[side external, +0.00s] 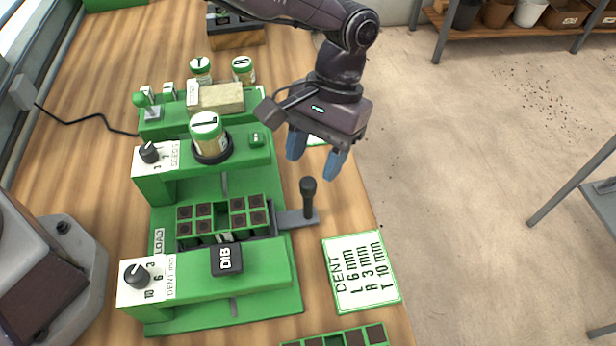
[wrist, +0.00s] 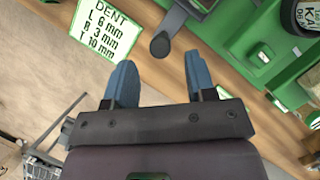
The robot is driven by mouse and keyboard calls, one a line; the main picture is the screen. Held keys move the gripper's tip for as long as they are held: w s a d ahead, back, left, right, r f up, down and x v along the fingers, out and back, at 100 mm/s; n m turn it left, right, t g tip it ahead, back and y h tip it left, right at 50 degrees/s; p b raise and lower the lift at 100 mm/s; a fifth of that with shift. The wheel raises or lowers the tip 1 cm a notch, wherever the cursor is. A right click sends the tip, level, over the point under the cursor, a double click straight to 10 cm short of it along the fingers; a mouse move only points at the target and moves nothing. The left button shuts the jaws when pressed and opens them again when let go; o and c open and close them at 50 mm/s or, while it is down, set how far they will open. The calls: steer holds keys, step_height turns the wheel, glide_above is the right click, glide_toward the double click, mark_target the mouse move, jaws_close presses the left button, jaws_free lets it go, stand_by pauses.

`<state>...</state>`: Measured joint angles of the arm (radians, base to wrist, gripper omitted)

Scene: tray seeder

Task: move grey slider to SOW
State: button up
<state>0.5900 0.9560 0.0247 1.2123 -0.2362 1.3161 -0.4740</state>
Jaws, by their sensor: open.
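The grey slider (side external: 295,219) is a flat grey bar sticking out from the right side of the green seeder (side external: 280,296), with an upright black knob (side external: 309,190) at its outer end. The slider carries a dark-celled tray (side external: 266,232) between the two green bridges. A LOAD label (side external: 159,241) is at the left; no SOW label is readable. My gripper (side external: 316,165) is open and empty, above and slightly beyond the knob. In the wrist view my gripper (wrist: 158,85) has its blue fingers apart, with the knob (wrist: 160,46) beyond them, not between them.
A DENT card (side external: 375,295) lies right of the seeder. The DIB block (side external: 227,260) sits on the front bridge, and a lidded jar (side external: 207,136) stands on the rear bridge. The table's right edge is close to the knob.

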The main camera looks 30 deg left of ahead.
mark_target(308, 182)
steer(key=shift+x, duration=2.4)
